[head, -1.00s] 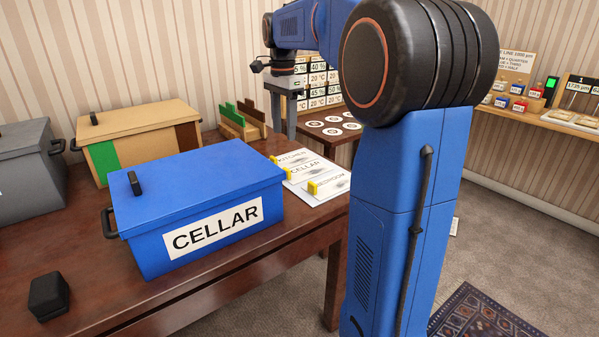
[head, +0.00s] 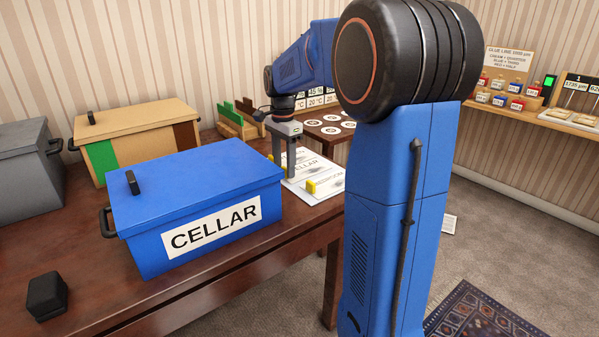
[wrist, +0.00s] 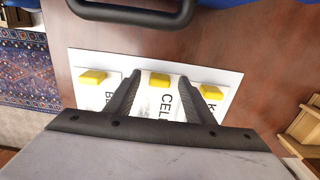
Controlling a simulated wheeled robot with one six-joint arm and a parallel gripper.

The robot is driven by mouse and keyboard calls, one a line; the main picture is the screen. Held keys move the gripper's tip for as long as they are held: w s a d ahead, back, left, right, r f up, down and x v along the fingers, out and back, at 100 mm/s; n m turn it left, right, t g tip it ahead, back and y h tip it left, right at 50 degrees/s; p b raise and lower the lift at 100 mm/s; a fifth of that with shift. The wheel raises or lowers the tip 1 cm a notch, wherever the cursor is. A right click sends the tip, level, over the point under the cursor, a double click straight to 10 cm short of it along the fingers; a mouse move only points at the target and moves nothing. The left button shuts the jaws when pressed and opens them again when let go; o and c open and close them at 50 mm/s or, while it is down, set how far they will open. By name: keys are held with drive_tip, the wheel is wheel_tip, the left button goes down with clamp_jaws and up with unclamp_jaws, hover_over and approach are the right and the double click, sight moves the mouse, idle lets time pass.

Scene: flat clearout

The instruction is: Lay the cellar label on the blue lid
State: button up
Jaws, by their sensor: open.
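The blue box with the CELLAR sign on its front stands on the table, its blue lid (head: 205,180) shut and bare on top except for a small black knob. The cellar label (head: 304,167) is a white card with a yellow tab, lying on a white sheet right of the box between two other labels. My gripper (head: 291,177) points down over the sheet, open and empty. In the wrist view, the fingers of my gripper (wrist: 160,76) lie on either side of the cellar label (wrist: 165,102). I cannot tell the height left between fingertips and card.
The bedroom label (wrist: 93,78) and the kitchen label (wrist: 212,88) flank the cellar label closely. A tan box (head: 140,125) and a grey box (head: 28,165) stand behind and left. A wooden rack (head: 238,122) is behind the sheet. A small black block (head: 47,296) lies at the front left.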

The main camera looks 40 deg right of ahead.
drive_tip(key=shift+f, duration=0.6)
drive_tip(key=c, duration=1.1)
